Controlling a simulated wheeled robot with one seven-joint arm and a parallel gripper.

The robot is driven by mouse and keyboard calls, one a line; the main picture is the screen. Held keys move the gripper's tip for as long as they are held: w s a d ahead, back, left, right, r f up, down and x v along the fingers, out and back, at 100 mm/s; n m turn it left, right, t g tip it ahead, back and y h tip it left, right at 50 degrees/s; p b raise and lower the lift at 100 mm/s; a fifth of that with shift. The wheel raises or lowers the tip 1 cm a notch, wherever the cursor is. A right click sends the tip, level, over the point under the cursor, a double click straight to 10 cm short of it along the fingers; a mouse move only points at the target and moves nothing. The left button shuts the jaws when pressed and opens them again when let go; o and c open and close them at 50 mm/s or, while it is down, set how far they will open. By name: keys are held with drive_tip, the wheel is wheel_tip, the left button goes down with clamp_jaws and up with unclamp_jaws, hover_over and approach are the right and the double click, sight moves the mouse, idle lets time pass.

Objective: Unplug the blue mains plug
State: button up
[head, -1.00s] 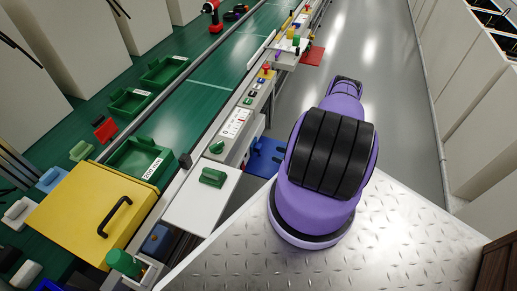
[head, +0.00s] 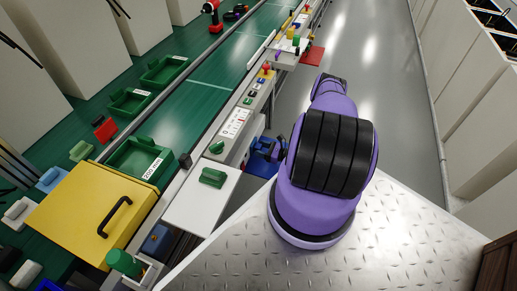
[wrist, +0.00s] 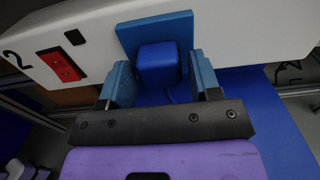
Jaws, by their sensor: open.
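The blue mains plug (wrist: 157,68) is a rounded block in the wrist view. It sits against a square blue plate (wrist: 150,32) on the pale panel, and its blue cord hangs below. My gripper (wrist: 160,76) is open, with one finger on each side of the plug. A narrow gap shows on the left; on the right I cannot tell whether the finger touches. In the head view my arm hides most of this area, and the plug cannot be made out there.
A blue surface (wrist: 265,110) lies below right. In the head view, a white board with a green handle (head: 201,200) and a yellow lidded box (head: 88,212) stand nearby.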

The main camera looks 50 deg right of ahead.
drive_tip(key=shift+c, duration=0.2)
drive_tip(key=c, duration=0.8)
drive_tip(key=shift+s+d, duration=0.1)
drive_tip(key=shift+s, duration=0.1)
drive_tip(key=shift+c, duration=0.2)
drive_tip(key=shift+v, duration=2.8)
